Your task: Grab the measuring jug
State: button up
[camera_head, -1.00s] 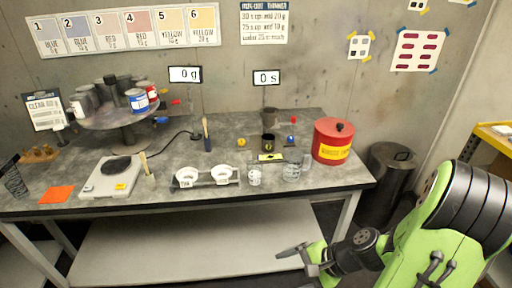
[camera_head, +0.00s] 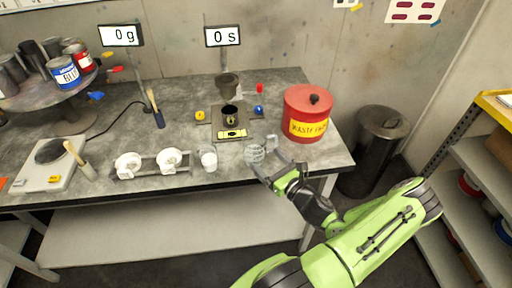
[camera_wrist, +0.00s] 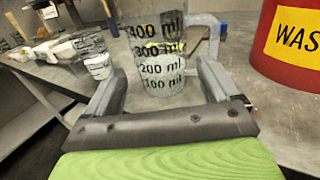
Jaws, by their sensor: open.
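The measuring jug (camera_wrist: 158,62) is clear, with dark marks from 100 to 400 ml, and stands upright on the bench. In the wrist view it sits between the two open fingers of my gripper (camera_wrist: 160,85), with its handle (camera_wrist: 207,35) at the right. I cannot tell whether either finger touches it. In the head view the jug (camera_head: 255,153) is near the bench's front edge, and my gripper (camera_head: 272,168) reaches it from the front right, partly covering it.
A red waste can (camera_head: 306,113) stands close behind and right of the jug. A smaller cup (camera_head: 208,158) and a rack with two white strainers (camera_head: 150,164) are to its left. A black stand (camera_head: 229,122) is behind. A dark bin (camera_head: 375,150) stands on the floor at right.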

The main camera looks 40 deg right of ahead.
aim_at(248, 142)
jog(key=w, duration=0.6)
jog(key=w+d, duration=0.1)
jog(key=w, duration=0.2)
jog(key=shift+s, duration=0.1)
jog(key=c, duration=0.9)
jog(key=shift+o, duration=0.2)
notch_tip(248, 142, up, 10)
jog(key=p, duration=0.3)
